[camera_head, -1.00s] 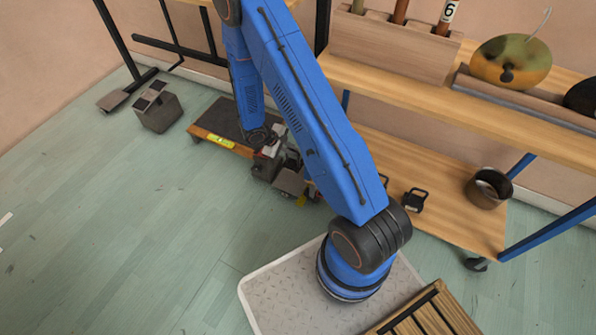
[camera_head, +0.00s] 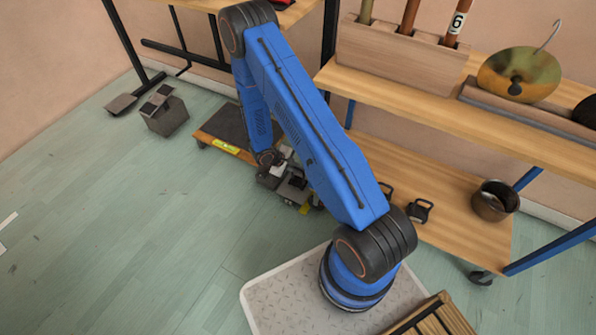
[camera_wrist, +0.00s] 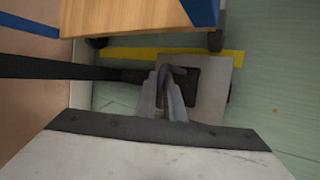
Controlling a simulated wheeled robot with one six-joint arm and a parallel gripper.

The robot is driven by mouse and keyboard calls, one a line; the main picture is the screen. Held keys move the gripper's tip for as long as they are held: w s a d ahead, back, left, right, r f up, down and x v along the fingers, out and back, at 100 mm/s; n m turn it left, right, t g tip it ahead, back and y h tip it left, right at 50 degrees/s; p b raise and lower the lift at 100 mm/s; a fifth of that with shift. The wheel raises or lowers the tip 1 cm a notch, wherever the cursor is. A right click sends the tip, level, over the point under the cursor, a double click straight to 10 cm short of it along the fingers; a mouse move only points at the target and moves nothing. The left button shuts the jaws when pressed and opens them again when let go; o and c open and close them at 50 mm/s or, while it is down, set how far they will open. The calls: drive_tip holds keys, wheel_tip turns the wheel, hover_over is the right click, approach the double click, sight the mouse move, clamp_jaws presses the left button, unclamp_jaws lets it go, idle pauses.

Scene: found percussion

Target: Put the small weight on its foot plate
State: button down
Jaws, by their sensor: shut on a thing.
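My gripper (camera_wrist: 167,103) is shut on the dark small weight (camera_wrist: 192,88) by what looks like its bent handle. The grey foot plate (camera_wrist: 218,75) shows around and beneath the weight in the wrist view, at the end of a black bar. I cannot tell whether the weight touches the plate. In the head view my gripper (camera_head: 272,172) is low near the floor in front of the dark platform, partly behind my blue arm. The plate (camera_head: 294,190) shows there beside it, but the weight is hard to make out.
A large grey block weight (camera_head: 165,115) stands on the floor by another foot plate (camera_head: 120,104). A low dark platform (camera_head: 225,122) lies behind my gripper. A wooden shelf unit (camera_head: 450,235) on wheels holds black handled weights (camera_head: 420,210) and a pot (camera_head: 494,200).

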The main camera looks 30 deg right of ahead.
drive_tip(key=shift+f, duration=0.5)
drive_tip(key=c, duration=1.8)
unclamp_jaws()
drive_tip(key=shift+f, duration=0.1)
drive_tip(key=shift+c, duration=0.2)
drive_tip(key=v, duration=1.2)
drive_tip(key=shift+a, duration=0.1)
